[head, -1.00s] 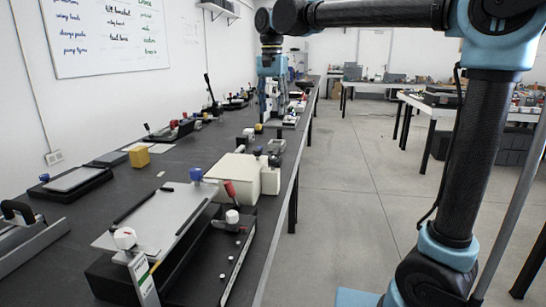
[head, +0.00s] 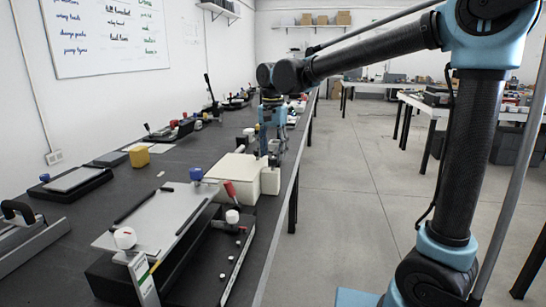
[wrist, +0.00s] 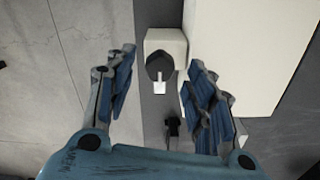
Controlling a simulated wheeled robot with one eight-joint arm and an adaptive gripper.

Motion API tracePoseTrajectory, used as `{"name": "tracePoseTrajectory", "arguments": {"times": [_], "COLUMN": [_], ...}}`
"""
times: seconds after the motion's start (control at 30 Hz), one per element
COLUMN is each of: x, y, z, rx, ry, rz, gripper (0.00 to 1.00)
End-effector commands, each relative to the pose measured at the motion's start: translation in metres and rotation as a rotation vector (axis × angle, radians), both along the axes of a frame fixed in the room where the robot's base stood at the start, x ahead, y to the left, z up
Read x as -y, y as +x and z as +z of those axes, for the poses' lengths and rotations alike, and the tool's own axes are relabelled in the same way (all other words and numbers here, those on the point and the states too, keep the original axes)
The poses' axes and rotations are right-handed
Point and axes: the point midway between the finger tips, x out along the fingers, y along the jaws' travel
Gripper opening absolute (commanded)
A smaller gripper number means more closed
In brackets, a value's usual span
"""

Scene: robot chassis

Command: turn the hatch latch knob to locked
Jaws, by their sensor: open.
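A cream box (head: 228,172) stands on the dark bench, with a smaller cream block (head: 270,182) on its right side. In the wrist view the small block (wrist: 166,42) carries a dark, teardrop-shaped knob (wrist: 158,64) with a white tab (wrist: 158,88) below it. This looks like the latch knob; its locked mark cannot be made out. My gripper (wrist: 161,66) is open above it, one finger on either side, with nothing between the fingers. In the head view my gripper (head: 268,150) is over the block and partly hides its top.
The large cream box (wrist: 245,60) is close to the right finger in the wrist view. Nearer on the bench are a grey plate (head: 160,218), a blue knob (head: 196,174) and a white knob (head: 125,238). The floor (head: 345,190) right of the bench is clear.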

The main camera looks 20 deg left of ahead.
Motion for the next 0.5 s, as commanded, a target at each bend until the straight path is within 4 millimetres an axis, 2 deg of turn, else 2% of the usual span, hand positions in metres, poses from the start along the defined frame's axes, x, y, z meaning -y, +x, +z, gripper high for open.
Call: {"name": "tracePoseTrajectory", "arguments": {"times": [0.2,0.5], "x": [0.000,0.000], "y": [0.000,0.000], "z": [-0.017,-0.019], "rx": [0.000,0.000], "ry": [0.000,0.000], "rz": [0.000,0.000], "gripper": [0.49,0.49]}}
